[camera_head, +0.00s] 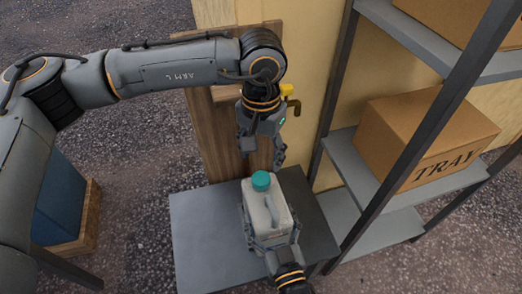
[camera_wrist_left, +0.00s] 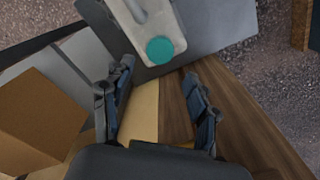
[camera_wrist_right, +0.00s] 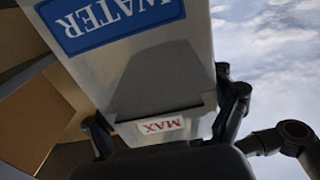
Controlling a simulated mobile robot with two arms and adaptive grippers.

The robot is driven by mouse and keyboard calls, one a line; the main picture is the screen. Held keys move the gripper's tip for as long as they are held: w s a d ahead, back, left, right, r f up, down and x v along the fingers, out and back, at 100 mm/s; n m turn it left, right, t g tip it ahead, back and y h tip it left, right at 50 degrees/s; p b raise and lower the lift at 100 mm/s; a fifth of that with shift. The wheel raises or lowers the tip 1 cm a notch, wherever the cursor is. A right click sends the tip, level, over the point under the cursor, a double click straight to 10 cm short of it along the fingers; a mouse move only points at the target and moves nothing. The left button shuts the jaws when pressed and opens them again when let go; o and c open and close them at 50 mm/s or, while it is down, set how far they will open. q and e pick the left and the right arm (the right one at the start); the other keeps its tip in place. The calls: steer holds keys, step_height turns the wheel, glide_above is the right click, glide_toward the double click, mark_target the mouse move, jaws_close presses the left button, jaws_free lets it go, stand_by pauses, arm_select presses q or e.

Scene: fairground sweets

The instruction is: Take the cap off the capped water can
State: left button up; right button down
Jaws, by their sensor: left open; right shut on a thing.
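The water can (camera_head: 267,214) is a pale grey jug with a teal cap (camera_head: 261,181) on its top. It stands upright on or just over the grey table. My right gripper (camera_head: 270,240) is shut on the can's body from the front. In the right wrist view the can (camera_wrist_right: 150,70) fills the space between the fingers, with a WATER label and a MAX mark. My left gripper (camera_head: 262,150) is open and empty above the can. In the left wrist view the cap (camera_wrist_left: 160,50) lies beyond the open fingers (camera_wrist_left: 158,105), apart from them.
The grey table (camera_head: 205,235) has free room left of the can. A wooden post with a yellow-handled tap (camera_head: 287,91) stands behind my left gripper. A metal shelf with a cardboard TRAY box (camera_head: 420,140) is on the right. A blue bin (camera_head: 58,200) stands at left.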

mark_target(261, 178)
arm_select(q)
step_height(261, 178, down, 8)
steer(key=shift+r, duration=0.1)
stand_by(0.4)
